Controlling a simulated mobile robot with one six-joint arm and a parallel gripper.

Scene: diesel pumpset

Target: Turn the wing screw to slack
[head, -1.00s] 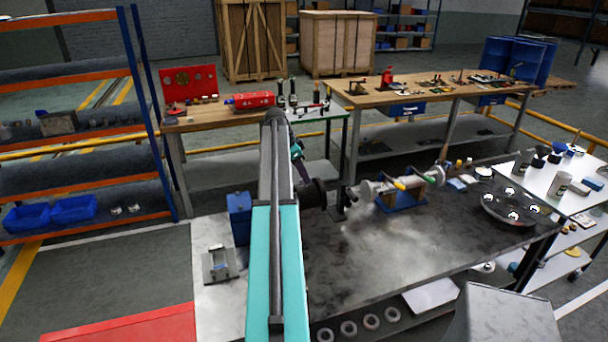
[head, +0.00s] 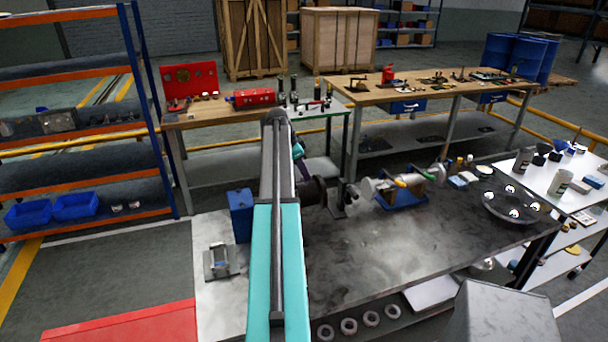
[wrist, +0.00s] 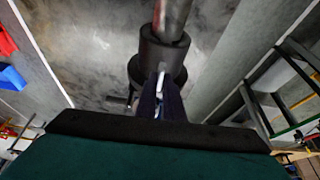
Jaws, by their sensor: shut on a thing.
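In the wrist view my gripper (wrist: 160,104) has its dark blue fingers close together on a small, pale metal piece, the wing screw (wrist: 162,82). The screw sits at a black collar or hub (wrist: 163,48) with a round metal shaft running through it. The fingers hide most of the screw, so its turn angle cannot be read. In the head view my arm covers most of this spot; part of the gripper (head: 303,170) shows just right of the arm, beside the dark round hub (head: 315,190). The screw itself is hidden there.
The shaft line continues right to a silver unit on a blue stand (head: 402,196) on the dark steel bench (head: 400,245). A blue box (head: 240,215) stands left of my arm. A round dish (head: 513,204) lies at the right. The bench's front middle is clear.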

